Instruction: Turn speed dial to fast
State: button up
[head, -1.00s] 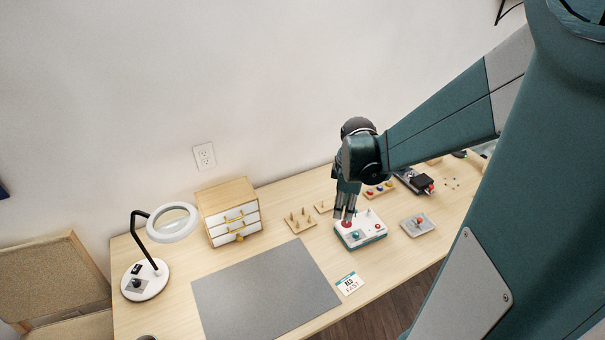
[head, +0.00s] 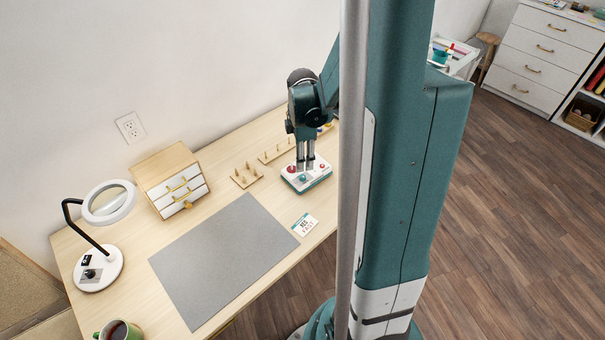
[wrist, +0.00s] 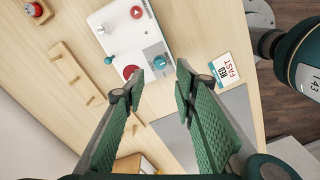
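The white control box (head: 318,181) with a teal side stands on the desk. Its teal dial (wrist: 159,62) sits on a grey plate at one corner, beside a red dome button (wrist: 131,72); the dial also shows in the head view (head: 303,178). My gripper (wrist: 160,78) points down over the box, its two fingers apart with nothing between them. The dial appears just beyond the gap between the fingertips in the wrist view; I cannot tell whether they touch it. The dial's setting is too small to read. A card (wrist: 227,69) reading "FAST" lies beside the box.
A grey mat (head: 225,255) lies left of the box. Pegged wooden racks (head: 246,175) stand behind it. A small drawer cabinet (head: 172,180), a magnifier lamp (head: 98,268) and a mug (head: 118,330) are farther left. My arm hides the desk's right part.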

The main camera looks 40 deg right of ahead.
aim_at(302, 176)
jog(key=shift+f, duration=0.1)
jog(key=shift+f+b, duration=0.7)
jog(key=shift+f, duration=3.1)
jog(key=c, duration=0.9)
